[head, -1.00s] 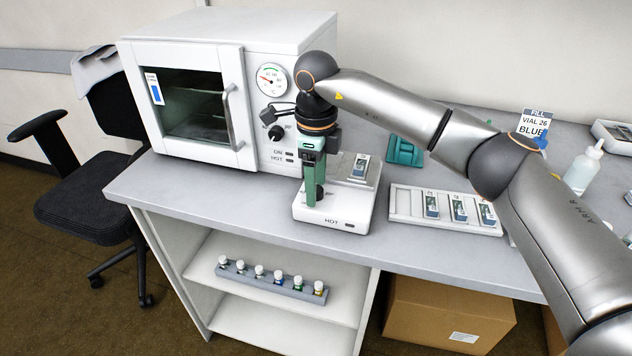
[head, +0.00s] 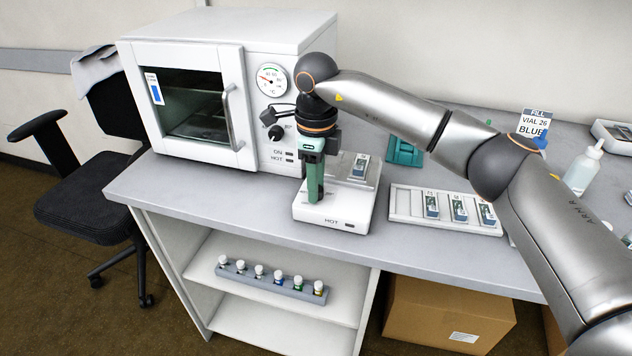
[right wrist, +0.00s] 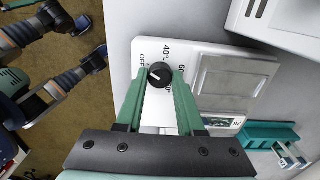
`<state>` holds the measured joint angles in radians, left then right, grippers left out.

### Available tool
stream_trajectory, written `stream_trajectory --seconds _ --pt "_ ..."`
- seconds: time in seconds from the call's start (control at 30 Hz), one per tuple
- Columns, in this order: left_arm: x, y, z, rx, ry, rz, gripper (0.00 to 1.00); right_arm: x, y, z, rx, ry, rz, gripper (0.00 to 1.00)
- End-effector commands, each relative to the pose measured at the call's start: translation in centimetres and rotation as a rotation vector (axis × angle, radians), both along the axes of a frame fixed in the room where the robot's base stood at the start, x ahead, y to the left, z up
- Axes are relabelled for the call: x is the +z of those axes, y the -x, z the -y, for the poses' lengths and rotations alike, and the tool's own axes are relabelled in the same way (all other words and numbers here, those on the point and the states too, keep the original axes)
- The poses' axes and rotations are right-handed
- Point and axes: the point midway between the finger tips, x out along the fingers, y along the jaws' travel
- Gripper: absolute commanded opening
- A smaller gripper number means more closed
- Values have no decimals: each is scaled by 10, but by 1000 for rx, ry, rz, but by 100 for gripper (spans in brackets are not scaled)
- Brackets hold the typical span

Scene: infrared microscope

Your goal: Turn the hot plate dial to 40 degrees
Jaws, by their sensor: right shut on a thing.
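My right gripper (head: 315,199) points down over the hot plate's front left. Its green fingers (right wrist: 160,82) are shut on the dial, one on each side. In the head view the gripper hides the dial. My left gripper is not in view.
A slide (head: 360,167) lies on the top plate. The white oven (head: 190,95) with gauge (head: 272,80) stands close behind left. A slide tray (head: 412,212) is at the right, a teal holder (head: 405,152) behind. Bare bench (head: 215,200) lies at the left.

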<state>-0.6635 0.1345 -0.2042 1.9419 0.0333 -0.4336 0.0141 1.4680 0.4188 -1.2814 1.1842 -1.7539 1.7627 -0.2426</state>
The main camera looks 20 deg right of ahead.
Motion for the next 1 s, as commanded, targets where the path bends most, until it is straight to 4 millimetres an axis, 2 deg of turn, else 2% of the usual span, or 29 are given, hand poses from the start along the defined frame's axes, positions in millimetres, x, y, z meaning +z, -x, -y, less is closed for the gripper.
stream_trajectory --seconds 0.47,1.0 --pt "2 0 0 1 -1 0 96 1 0 0 -82 -1 1 0" --pt "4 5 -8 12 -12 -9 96 2 0 0 -546 -1 1 0"
